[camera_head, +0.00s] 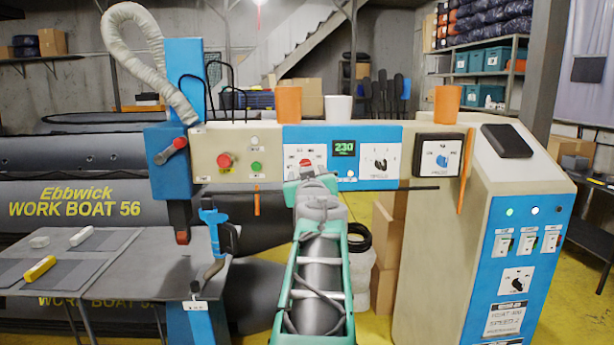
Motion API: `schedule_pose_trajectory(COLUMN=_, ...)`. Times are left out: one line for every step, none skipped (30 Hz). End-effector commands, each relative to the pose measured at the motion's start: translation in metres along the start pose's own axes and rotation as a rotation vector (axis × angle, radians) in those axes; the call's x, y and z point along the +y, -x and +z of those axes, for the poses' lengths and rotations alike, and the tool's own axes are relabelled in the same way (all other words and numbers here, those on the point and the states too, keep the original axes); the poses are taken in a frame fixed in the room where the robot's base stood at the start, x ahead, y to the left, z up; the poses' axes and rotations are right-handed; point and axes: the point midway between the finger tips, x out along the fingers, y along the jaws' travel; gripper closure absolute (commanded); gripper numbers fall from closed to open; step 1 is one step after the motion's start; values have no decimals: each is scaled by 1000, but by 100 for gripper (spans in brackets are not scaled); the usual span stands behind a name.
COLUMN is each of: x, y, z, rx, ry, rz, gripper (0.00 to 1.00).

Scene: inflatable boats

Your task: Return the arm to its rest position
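My arm (320,275), teal and grey, reaches forward from the bottom middle toward the control panel (270,158). Its far end overlaps the lower part of the panel, just below the red button and the green "230" display (344,148). I cannot tell whether it touches the panel. The fingers of my gripper cannot be made out at the arm's end, so I cannot see whether it is open, shut or holding anything.
A machine cabinet (480,290) with switches stands right. A work table (110,250) with a yellow item (40,268) and a blue-handled tool (212,218) are left. Orange (288,105) and white cups (338,108) stand on the panel. Grey boats (75,200) lie behind.

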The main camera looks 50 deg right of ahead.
Motion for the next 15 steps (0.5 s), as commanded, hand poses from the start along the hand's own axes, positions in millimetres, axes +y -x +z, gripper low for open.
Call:
schedule_pose_trajectory(x=0, y=0, z=0, rx=0, ry=0, rz=0, gripper=41)
schedule_pose_trajectory(x=0, y=0, z=0, rx=0, ry=0, rz=0, gripper=41)
schedule_pose_trajectory(x=0, y=0, z=0, rx=1, ry=0, rz=0, gripper=41)
schedule_pose_trajectory(x=0, y=0, z=0, rx=1, ry=-1, rz=0, gripper=41)
schedule_pose_trajectory(x=0, y=0, z=0, rx=1, ry=-6, rz=0, gripper=41)
schedule_pose_trajectory(x=-1, y=0, z=4, rx=-15, ry=-20, rz=-3, gripper=41)
schedule_pose_trajectory(x=-2, y=0, z=10, rx=-42, ry=-31, rz=-8, gripper=41)
schedule_pose_trajectory(x=-4, y=0, z=20, rx=-81, ry=-41, rz=-14, gripper=41)
schedule_pose_trajectory(x=-6, y=3, z=37, rx=-154, ry=-61, rz=-22, gripper=41)
schedule_pose_trajectory(x=-8, y=6, z=57, rx=-222, ry=-76, rz=-27, gripper=41)
schedule_pose_trajectory(x=-11, y=10, z=79, rx=-291, ry=-91, rz=-32, gripper=41)
schedule_pose_trajectory(x=-16, y=19, z=111, rx=-389, ry=-109, rz=-37, gripper=41)
schedule_pose_trajectory(x=-19, y=27, z=136, rx=-465, ry=-123, rz=-40, gripper=41)
schedule_pose_trajectory(x=-23, y=38, z=161, rx=-542, ry=-138, rz=-43, gripper=41)
schedule_pose_trajectory(x=-29, y=54, z=192, rx=-641, ry=-154, rz=-46, gripper=41)
